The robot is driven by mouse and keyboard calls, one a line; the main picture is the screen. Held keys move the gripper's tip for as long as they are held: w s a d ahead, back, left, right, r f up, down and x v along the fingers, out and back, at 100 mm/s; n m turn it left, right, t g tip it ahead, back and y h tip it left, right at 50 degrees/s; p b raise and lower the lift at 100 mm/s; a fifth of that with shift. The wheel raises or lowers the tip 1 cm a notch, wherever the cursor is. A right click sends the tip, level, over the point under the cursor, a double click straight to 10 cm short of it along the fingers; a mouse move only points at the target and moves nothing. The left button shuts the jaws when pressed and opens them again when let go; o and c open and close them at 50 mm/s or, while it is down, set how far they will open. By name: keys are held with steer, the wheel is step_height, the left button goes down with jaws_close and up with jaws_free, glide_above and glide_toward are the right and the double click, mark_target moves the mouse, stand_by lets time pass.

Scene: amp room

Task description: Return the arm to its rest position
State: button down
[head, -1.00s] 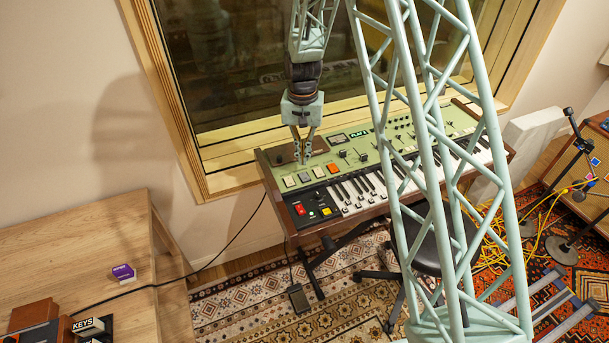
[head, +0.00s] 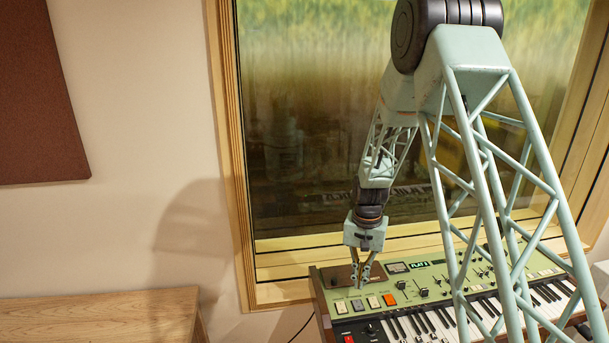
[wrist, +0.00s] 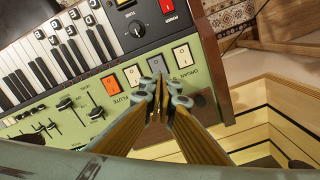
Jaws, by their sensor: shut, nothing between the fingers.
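My gripper (head: 361,285) hangs fingers down over the left end of the green keyboard's panel (head: 436,283). Its fingers are together with nothing between them. In the wrist view the fingertips (wrist: 161,90) show beside the row of rocker switches, closest in the picture to a grey switch (wrist: 157,65). I cannot tell whether they touch the panel. My arm comes down from above, bent at the elbow, in front of the window.
The window (head: 330,150) with its wooden frame (head: 230,150) stands close behind the keyboard. A wooden desk (head: 100,318) is at lower left. A dark red wall panel (head: 40,100) hangs at upper left. The wall between is bare.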

steer(key=s+r+n+t, duration=0.1)
steer(key=s+r, duration=0.9)
steer(key=r, duration=0.5)
steer(key=s+r+n+t, duration=0.1)
steer(key=s+r, duration=0.8)
steer(key=r, duration=0.6)
steer(key=s+r, duration=0.3)
steer(key=s, duration=0.7)
steer(key=s+r+n+t, duration=0.1)
steer(key=s+r, duration=0.2)
steer(key=s, duration=0.7)
steer(key=s+r+n+t, duration=0.1)
steer(key=s+r, duration=0.2)
steer(key=s, duration=0.7)
steer(key=shift+s+r, duration=0.3)
steer(key=shift+r, duration=0.05)
